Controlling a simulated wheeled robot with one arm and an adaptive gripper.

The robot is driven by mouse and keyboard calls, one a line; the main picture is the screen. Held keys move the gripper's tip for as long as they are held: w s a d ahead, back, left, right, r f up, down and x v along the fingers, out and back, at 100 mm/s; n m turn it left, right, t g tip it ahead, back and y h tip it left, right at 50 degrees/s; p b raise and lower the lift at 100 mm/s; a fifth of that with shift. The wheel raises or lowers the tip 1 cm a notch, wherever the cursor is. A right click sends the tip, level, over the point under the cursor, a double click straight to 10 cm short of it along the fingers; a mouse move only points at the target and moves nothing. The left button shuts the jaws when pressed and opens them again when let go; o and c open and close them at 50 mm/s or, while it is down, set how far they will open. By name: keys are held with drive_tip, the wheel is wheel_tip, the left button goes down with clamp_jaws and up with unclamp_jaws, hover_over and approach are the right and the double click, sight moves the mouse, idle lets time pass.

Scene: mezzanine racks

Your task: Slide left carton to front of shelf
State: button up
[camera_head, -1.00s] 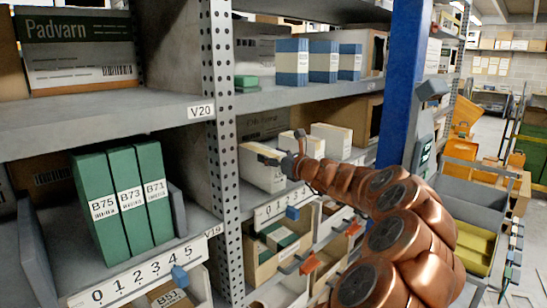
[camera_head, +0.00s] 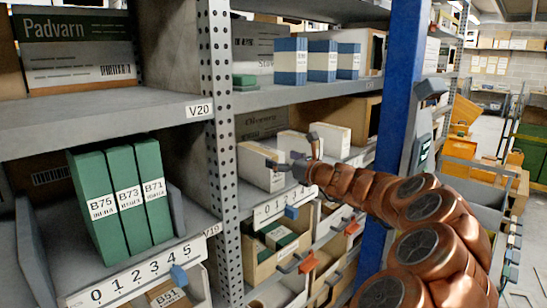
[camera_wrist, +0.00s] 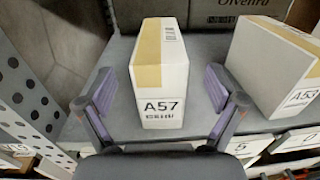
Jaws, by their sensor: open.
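The left carton, a white box with a tan tape strip and an A57 label, stands upright on the middle shelf; it shows in the wrist view (camera_wrist: 163,75) and the head view (camera_head: 258,166). My gripper (camera_wrist: 158,90) is open in the wrist view, one finger on each side of the carton's front, with visible gaps on both sides. In the head view my gripper (camera_head: 291,155) is at the carton's front end; its exact contact is unclear there.
A second white carton, A53 (camera_wrist: 281,66), stands to the right. A dark box (camera_wrist: 238,12) lies behind. A perforated upright (camera_wrist: 22,100) is at left. The shelf's front edge carries a number strip (camera_head: 272,210). A blue post (camera_head: 398,85) stands near my arm.

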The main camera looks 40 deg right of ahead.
drive_tip(key=s, duration=0.7)
drive_tip(key=shift+a, duration=0.25)
drive_tip(key=shift+a, duration=0.1)
idle(0.4)
